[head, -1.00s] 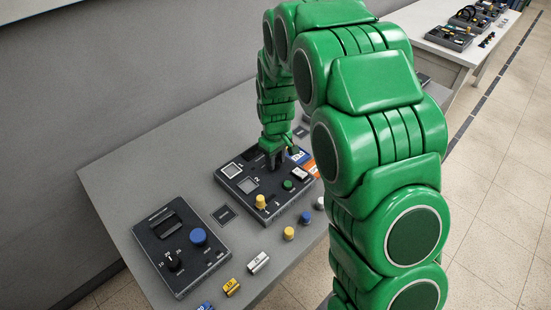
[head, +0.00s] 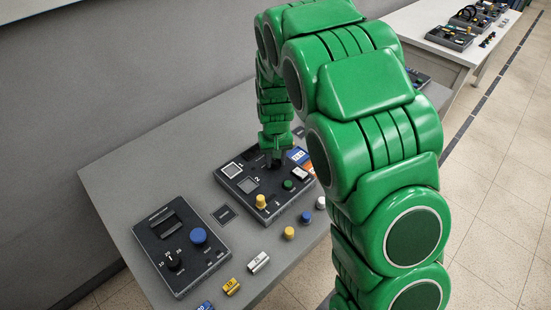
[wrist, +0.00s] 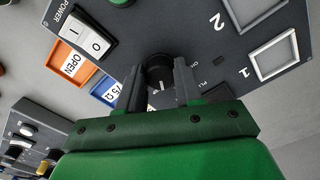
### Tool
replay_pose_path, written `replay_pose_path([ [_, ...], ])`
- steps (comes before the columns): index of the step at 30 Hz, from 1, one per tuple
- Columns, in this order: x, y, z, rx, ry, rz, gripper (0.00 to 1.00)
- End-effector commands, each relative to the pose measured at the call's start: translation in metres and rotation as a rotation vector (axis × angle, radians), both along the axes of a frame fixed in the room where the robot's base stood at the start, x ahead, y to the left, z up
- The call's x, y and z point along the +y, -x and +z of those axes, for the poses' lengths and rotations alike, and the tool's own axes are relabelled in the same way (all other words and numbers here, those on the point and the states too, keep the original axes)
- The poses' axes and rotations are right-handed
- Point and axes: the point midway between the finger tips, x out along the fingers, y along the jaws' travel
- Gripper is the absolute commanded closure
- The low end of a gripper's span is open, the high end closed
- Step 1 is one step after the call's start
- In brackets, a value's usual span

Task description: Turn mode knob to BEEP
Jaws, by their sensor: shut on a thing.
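The mode knob (wrist: 158,66) is a round black knob with a white pointer line, on the dark panel (wrist: 215,70) in the wrist view. My gripper (head: 274,160) points down at the far side of this panel in the head view. In the wrist view its two dark fingers stand on either side of the knob, shut on it. Small white lettering beside the knob is partly covered by a finger, and I cannot read a BEEP mark. In the head view the knob is hidden by my gripper.
Another panel (head: 165,215) with a blue knob stands at the left. Loose caps lie in front.

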Motion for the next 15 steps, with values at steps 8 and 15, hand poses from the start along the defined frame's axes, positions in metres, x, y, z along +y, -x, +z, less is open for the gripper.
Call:
replay_pose_path([
  [8,0.0000,0.0000,0.0006,0.000,0.000,-0.123,0.96],
  [15,0.0004,0.0001,0.0007,0.000,-0.001,-0.160,0.96],
])
